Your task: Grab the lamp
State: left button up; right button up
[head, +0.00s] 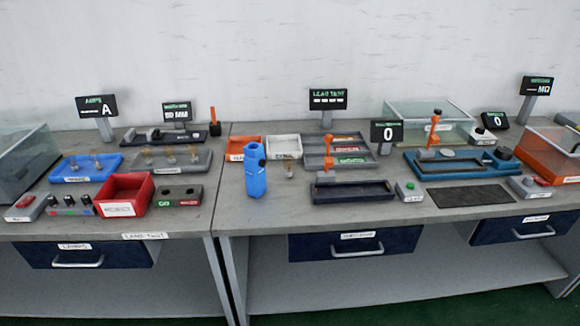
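Several small lamp-like pieces (97,162) stand in a blue tray (72,178) on the left bench. Several more (170,155) stand in the grey tray (150,168) beside it. A single small lamp-like piece (289,170) stands on the right bench, just right of an upright blue holder (255,182). The pieces are too small to make out in detail. Which one is the task's lamp cannot be told. Neither of my grippers is in view.
A dark fixture (352,192) and a blue press station (465,163) stand on the right bench. Bare bench top (235,212) lies in front of the blue holder.

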aim_at(289, 161)
jog(key=i+j+z, duration=0.25)
jog(key=j, duration=0.3)
jog(key=i+j+z, duration=0.2)
jog(key=i+j, duration=0.15)
jog(key=j, duration=0.3)
